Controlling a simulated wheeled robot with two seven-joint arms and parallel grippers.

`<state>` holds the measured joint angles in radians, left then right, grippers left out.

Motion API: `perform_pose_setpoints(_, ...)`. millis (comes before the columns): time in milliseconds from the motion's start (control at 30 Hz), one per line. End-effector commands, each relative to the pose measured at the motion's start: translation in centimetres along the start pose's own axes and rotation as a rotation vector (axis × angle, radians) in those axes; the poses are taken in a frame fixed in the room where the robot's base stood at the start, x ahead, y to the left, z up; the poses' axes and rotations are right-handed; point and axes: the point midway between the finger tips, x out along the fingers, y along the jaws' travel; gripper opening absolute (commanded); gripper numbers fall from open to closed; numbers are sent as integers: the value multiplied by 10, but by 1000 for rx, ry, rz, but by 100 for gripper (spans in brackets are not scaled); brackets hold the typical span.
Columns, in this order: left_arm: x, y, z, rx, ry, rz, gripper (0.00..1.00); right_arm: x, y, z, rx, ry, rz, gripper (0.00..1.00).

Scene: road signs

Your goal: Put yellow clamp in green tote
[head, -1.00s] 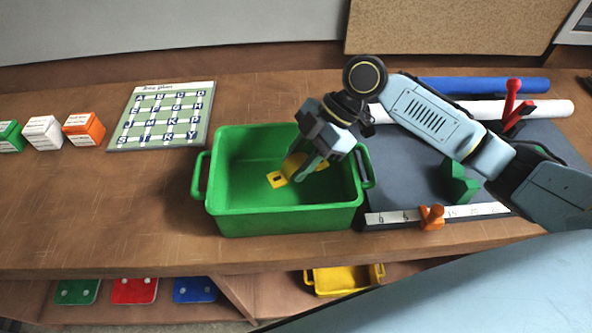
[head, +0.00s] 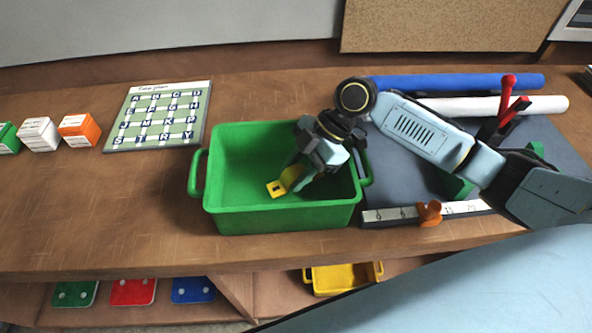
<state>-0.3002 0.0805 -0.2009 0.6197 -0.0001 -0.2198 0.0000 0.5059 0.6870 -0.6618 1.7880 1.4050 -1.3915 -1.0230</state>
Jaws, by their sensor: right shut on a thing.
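The green tote (head: 282,220) stands on the wooden bench in the middle of the head view, with a handle at each end. My right gripper (head: 297,176) reaches into the tote from the right and points down and left. It is shut on the yellow clamp (head: 277,188), which is inside the tote's outline, over its right half. The gripper hides part of the clamp. I cannot tell whether the clamp touches the tote's floor. My left gripper is not in view.
A dark mat (head: 400,185) with a white ruler strip (head: 465,207), an orange clamp (head: 429,213) and a red-handled tool (head: 507,95) lies right of the tote. Blue (head: 460,82) and white rolls lie behind. A letter board (head: 158,116) and small boxes stand left. Bench space left of the tote is clear.

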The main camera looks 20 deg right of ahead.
Motion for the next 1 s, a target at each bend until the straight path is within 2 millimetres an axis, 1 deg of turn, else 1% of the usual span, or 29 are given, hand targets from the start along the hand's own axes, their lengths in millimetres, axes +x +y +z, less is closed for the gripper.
perform_pose_setpoints(33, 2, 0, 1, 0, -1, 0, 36, 10, -5, 3, 7, 6, -16, 4)
perform_pose_setpoints(100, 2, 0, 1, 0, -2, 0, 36, 11, -6, 3, 8, 7, -19, 4)
perform_pose_setpoints(133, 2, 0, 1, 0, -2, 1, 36, 12, -6, 4, 9, 7, -20, 34)
perform_pose_setpoints(300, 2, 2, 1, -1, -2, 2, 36, 12, -6, 3, 9, 10, -20, 54)
perform_pose_setpoints(567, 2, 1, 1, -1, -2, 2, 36, 12, -6, 2, 8, 12, -20, 54)
perform_pose_setpoints(667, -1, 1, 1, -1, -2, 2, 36, 8, -5, -2, 8, 12, -20, 54)
perform_pose_setpoints(733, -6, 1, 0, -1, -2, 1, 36, 0, -5, -7, 7, 12, -19, 54)
perform_pose_setpoints(767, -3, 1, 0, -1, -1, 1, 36, -4, -5, -5, 9, 10, -17, 54)
perform_pose_setpoints(867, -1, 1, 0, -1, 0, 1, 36, -26, -4, -4, 8, 7, -14, 54)
perform_pose_setpoints(1000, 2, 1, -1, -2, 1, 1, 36, -60, -2, -4, 6, 5, -11, 54)
